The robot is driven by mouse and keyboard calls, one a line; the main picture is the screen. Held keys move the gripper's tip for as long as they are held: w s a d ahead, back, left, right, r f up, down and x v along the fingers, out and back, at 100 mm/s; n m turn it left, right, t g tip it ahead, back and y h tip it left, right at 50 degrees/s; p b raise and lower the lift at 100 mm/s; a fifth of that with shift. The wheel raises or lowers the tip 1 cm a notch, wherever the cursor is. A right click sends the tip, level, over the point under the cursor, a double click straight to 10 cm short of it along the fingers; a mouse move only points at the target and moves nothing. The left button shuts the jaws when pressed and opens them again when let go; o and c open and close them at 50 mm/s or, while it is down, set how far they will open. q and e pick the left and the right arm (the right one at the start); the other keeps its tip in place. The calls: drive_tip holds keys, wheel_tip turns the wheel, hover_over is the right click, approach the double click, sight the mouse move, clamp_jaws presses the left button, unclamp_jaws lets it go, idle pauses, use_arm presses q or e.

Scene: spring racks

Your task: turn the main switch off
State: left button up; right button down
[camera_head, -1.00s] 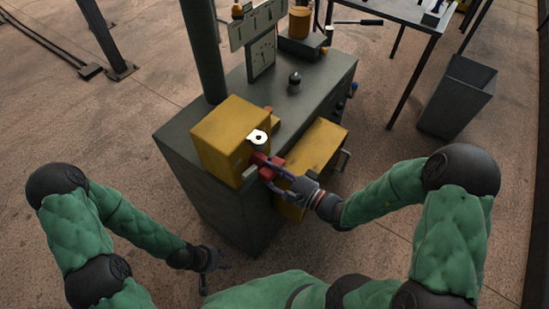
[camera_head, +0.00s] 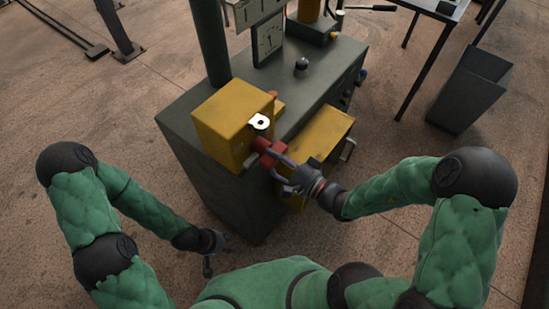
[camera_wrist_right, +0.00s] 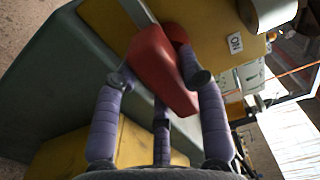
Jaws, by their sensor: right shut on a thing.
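The main switch is a red handle (camera_head: 268,152) on the side of a yellow box (camera_head: 232,118) at the cabinet's near corner. My right gripper (camera_head: 273,163) is at the handle, with its fingers around it. In the right wrist view the red handle (camera_wrist_right: 165,70) lies between the purple-grey fingers of my right gripper (camera_wrist_right: 165,77), which is shut on it. A small "ON" label (camera_wrist_right: 235,43) shows on the yellow face beside the handle. My left gripper (camera_head: 209,264) hangs low at the left, away from the box; its opening is too small to judge.
The grey cabinet (camera_head: 185,140) carries the box, a dark knob (camera_head: 302,64) and a dial gauge (camera_head: 268,40). A grey bin (camera_head: 470,90) stands at right.

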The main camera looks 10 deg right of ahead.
drive_tip(key=c, duration=0.7)
unclamp_jaws()
drive_tip(key=shift+s+d, duration=0.1)
drive_tip(key=shift+v, duration=5.9)
